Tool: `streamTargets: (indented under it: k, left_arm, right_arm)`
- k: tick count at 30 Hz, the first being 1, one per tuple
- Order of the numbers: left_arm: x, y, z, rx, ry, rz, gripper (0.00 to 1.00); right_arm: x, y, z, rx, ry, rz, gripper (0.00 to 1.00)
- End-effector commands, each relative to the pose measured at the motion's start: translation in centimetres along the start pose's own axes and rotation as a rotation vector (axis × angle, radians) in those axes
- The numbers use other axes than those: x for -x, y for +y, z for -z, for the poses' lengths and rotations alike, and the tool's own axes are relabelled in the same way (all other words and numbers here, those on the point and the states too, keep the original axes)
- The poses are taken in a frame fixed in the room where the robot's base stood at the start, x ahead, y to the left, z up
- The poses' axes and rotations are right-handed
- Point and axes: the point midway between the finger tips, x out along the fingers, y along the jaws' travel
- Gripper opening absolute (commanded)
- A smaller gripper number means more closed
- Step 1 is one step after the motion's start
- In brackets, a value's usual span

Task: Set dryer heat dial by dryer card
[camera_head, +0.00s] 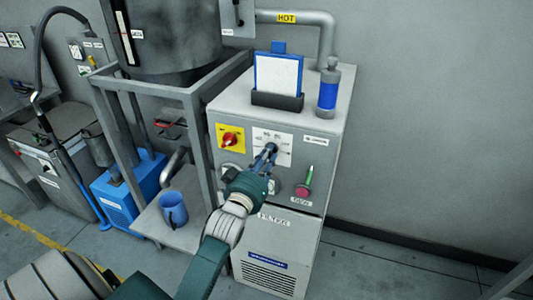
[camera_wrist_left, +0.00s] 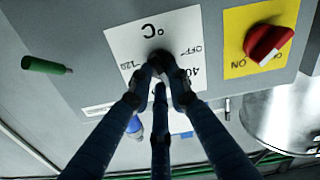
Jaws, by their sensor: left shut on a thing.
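The dryer (camera_head: 325,165) is a light grey cabinet. A white dial plate (camera_head: 285,153) marked with °C, OFF and 120 is on its front; it also shows in the wrist view (camera_wrist_left: 122,42). The dark heat dial (camera_wrist_left: 158,56) sits at the plate's middle. My left gripper (camera_head: 267,156) is shut on the dial, its dark blue fingers (camera_wrist_left: 162,75) around the knob. The fingers hide most of the dial and its pointer. A white card with a blue clipboard (camera_head: 278,75) stands in a dark holder on top; its text is unreadable. My right gripper is not in view.
A red switch on a yellow plate (camera_head: 230,140) is left of the dial. A green handle (camera_head: 310,173) and red button (camera_head: 303,190) are at right. A blue bottle (camera_head: 327,92) stands on top. A blue mug (camera_head: 173,210) sits on the lower left shelf.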

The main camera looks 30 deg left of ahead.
Motion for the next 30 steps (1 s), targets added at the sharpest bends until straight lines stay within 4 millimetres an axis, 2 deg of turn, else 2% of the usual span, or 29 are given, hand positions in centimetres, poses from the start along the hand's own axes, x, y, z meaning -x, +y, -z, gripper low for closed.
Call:
streamTargets:
  k: [15,22,30]
  left_arm:
    - [0.0,0.1,-0.3,-0.452,-0.002,0.000,0.00]
    - [0.0,0.1,-0.4,-0.578,-0.002,0.000,0.00]
    - [0.0,0.2,-0.4,-0.645,-0.001,0.000,0.00]
  right_arm:
    - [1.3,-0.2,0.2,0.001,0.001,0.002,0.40]
    - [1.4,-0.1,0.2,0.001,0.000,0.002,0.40]
    - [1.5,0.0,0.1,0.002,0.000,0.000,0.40]
